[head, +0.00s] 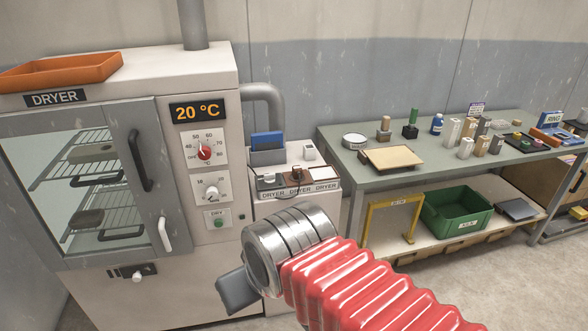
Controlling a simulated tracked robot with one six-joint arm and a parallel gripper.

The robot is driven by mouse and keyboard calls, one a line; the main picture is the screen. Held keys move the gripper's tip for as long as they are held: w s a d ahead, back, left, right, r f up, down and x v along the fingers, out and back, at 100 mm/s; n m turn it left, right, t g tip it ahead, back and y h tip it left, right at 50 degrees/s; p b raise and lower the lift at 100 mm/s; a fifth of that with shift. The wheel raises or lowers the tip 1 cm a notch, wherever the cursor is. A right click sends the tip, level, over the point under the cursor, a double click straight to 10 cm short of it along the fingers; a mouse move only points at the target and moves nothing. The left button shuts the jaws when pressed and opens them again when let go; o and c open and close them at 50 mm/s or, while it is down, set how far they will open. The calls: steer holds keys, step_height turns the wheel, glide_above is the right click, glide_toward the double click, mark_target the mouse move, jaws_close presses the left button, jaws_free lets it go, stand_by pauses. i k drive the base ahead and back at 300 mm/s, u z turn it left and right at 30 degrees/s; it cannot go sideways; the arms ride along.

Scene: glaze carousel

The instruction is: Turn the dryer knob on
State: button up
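The dryer (120,180) stands at the left, a pale cabinet with its glass door shut. Its display (197,111) reads 20 °C. Below it is a red knob (204,153) on a white dial marked with numbers including 40, 50 and 60. Under that is a pale knob (212,194) on a second dial, then a small green button (219,221) labelled DRY. The exact knob settings are too small to read. My gripper (237,291) is low in the middle, apart from the dryer and below its controls. Only a grey part shows past my wrist; the finger opening is hidden.
An orange tray (62,72) lies on top of the dryer. A small white cabinet (290,185) with items on it stands close to its right. Further right is a grey-green table (345,165) with bottles and blocks, and a green crate (456,214) on its lower shelf.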

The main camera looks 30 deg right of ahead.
mark_target(270, 178)
steer(key=z, duration=0.1)
steer(key=i, duration=1.5)
steer(key=z, duration=0.05)
